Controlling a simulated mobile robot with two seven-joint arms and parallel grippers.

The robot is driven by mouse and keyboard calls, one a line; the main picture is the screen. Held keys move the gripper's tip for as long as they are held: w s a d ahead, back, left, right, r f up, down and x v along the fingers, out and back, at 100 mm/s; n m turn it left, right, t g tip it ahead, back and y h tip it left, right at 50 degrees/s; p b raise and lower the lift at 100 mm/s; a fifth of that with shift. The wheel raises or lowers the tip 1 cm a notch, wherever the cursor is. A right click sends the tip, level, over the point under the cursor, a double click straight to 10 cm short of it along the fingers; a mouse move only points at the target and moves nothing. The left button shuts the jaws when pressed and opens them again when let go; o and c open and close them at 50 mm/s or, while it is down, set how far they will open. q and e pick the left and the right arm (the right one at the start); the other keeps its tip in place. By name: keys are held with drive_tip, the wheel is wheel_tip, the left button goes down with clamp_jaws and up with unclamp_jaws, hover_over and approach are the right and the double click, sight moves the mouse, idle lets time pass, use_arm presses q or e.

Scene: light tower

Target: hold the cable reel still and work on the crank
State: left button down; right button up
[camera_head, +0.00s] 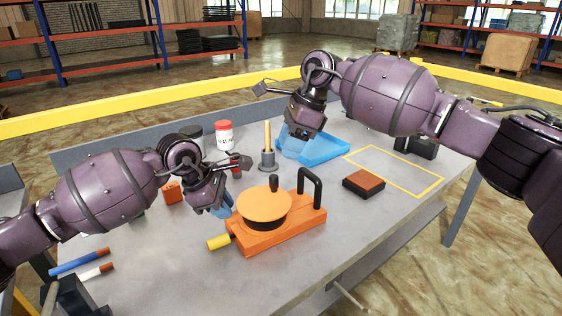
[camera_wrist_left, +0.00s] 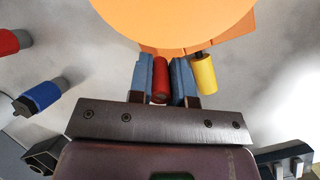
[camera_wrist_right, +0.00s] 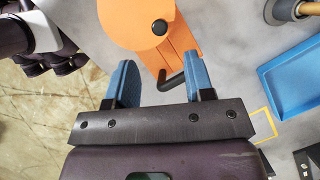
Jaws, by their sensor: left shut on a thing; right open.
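The orange cable reel (camera_head: 283,230) sits on the grey table, with a round disc (camera_head: 264,204), a black upright crank knob (camera_head: 274,183) on the disc's far edge, a black loop handle (camera_head: 311,185) at its right and a yellow grip (camera_head: 219,241) at its left. My left gripper (camera_head: 224,208) is at the disc's left side, shut on a red cylinder (camera_wrist_left: 160,80) beside the orange base; I cannot tell whether they are joined. My right gripper (camera_head: 292,148) is open and empty, raised behind the reel; in the right wrist view the black handle shows below, between its fingers (camera_wrist_right: 160,85).
Behind the reel stand a grey holder with a wooden stick (camera_head: 268,158), a red-and-white bottle (camera_head: 224,137) and a blue tray (camera_head: 330,151). A brown-topped block (camera_head: 364,184) lies right. Blue (camera_head: 78,262) and red-and-white (camera_head: 90,275) rods lie front left. The table's front right is clear.

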drive_tip(key=shift+v, duration=1.35)
use_arm(q)
drive_tip(key=c, duration=1)
unclamp_jaws()
